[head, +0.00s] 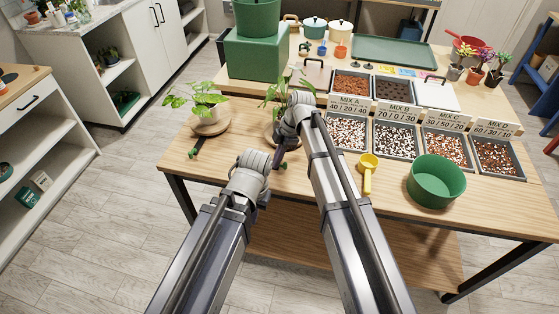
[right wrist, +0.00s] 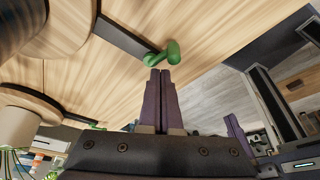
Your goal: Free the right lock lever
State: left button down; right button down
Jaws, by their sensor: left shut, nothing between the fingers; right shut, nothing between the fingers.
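The right lock lever (right wrist: 122,38) is a dark flat bar with a rounded green knob. It reaches out from under a round wooden stand (right wrist: 72,25) in the right wrist view. My right gripper (right wrist: 160,72) is shut and empty, its purple fingertips right at the green knob; I cannot tell whether they touch. In the head view my right gripper (head: 281,157) is beside the right plant's stand, and my arm hides most of the lever. My left gripper (head: 263,199) is lower, near the table's front edge, shut and mostly hidden by its wrist.
The left plant (head: 203,104) stands on its own wooden stand, with another green-tipped lever (head: 196,147). A yellow scoop (head: 367,172), a green bowl (head: 436,181) and several labelled mix trays (head: 396,140) lie right of my arms. The table front between the levers is clear.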

dwell(0.3)
jog(key=shift+s+a, duration=0.2)
jog(key=shift+a, duration=0.35)
jog(key=shift+s+a, duration=0.2)
jog(key=shift+a, duration=0.35)
jog(key=shift+s+a, duration=0.15)
jog(key=shift+a, duration=0.35)
jog(key=shift+a+r+p, duration=0.25)
jog(key=shift+r+p, duration=0.4)
jog(key=s+p+v, duration=0.1)
jog(key=p+v, duration=0.7)
jog(key=shift+w+d+r, duration=0.3)
jog(key=shift+w, duration=0.25)
jog(key=shift+s, duration=0.1)
